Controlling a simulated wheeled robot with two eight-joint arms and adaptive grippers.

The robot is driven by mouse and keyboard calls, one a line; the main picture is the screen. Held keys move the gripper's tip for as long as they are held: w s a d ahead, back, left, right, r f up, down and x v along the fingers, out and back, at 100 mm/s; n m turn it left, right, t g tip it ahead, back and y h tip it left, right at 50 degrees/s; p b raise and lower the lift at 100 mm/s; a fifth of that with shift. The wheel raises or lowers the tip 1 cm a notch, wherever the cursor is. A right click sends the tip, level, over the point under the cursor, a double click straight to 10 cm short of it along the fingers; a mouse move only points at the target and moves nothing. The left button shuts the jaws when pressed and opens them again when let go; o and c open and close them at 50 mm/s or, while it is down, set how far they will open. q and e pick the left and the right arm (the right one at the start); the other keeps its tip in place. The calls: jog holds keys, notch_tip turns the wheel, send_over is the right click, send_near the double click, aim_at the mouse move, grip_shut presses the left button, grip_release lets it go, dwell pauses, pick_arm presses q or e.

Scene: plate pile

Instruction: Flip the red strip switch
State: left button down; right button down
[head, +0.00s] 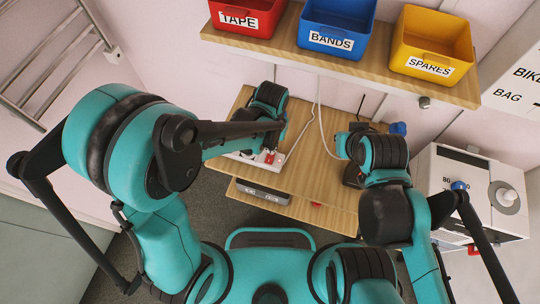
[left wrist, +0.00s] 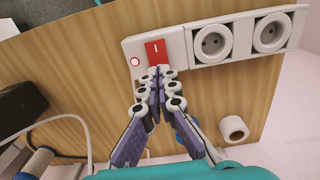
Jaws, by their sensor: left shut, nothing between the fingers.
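The red strip switch (left wrist: 156,52) sits at the end of a white power strip (left wrist: 188,46) on the wooden table. A round red light (left wrist: 135,61) shows beside it. My left gripper (left wrist: 159,72) is shut and empty, its fingertips at the lower edge of the red switch. I cannot tell whether they press it. In the head view the red switch (head: 269,157) shows small beside my left gripper (head: 262,152). My right arm reaches over the right of the table, and its right gripper (head: 352,176) is small and dark; its fingers cannot be made out.
A shelf (head: 300,56) above the table holds a red TAPE bin (head: 245,15), a blue BANDS bin (head: 335,25) and a yellow SPARES bin (head: 432,42). White cables run across the table. A white machine (head: 470,190) stands at the right. A white roll-like object (left wrist: 233,128) lies below the strip.

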pick_arm(q)
jog(key=shift+f+b, duration=0.95)
jog(key=shift+f, duration=0.1)
dwell(0.4)
jog(key=shift+r+p, duration=2.7)
jog(key=shift+r, duration=0.85)
